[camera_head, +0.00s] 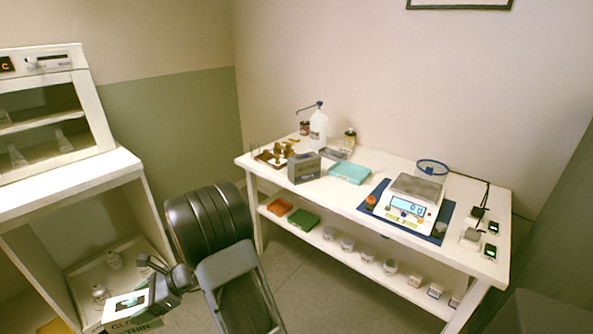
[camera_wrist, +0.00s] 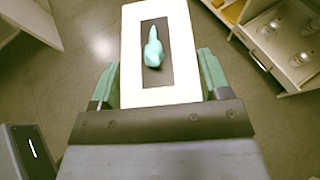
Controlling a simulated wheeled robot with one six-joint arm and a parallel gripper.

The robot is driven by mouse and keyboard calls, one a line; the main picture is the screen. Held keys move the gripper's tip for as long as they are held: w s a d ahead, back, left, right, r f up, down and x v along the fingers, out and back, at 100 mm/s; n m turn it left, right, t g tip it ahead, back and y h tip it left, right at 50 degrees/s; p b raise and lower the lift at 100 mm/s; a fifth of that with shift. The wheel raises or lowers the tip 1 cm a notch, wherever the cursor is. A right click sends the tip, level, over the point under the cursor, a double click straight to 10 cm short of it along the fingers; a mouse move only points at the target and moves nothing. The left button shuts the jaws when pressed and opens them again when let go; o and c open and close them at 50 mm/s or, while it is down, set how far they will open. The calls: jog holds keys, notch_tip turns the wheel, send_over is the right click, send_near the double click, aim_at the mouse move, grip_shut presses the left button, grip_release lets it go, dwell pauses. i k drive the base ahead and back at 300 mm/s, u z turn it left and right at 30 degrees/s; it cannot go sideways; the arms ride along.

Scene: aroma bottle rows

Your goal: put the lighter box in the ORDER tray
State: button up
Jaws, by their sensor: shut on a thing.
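My gripper (camera_head: 160,284) is shut on a white glove box (camera_head: 122,311), low at the left beside the cabinet in the head view. Its front lettering is partly legible as "GLO" and "THIN". In the wrist view the glove box (camera_wrist: 184,42) lies between the greenish fingers of my gripper (camera_wrist: 158,84), a teal glove showing in its dark opening. A dark grey box (camera_head: 304,168) stands on the table. A teal tray (camera_head: 349,173) lies right of it and looks empty. No ORDER label is legible, and I cannot tell which box is lighter.
The scale (camera_head: 411,203) on a blue mat lights up near "0.0". A brown tray of brass pieces (camera_head: 275,157), a clear bottle (camera_head: 318,128) and small black devices (camera_head: 490,252) share the table (camera_head: 330,197). The white cabinet (camera_head: 72,180) stands close at left. Open floor lies between.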

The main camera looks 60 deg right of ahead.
aim_at(350, 173)
jog(key=u, duration=0.05)
jog(key=i, duration=0.1)
jog(key=z, duration=1.15)
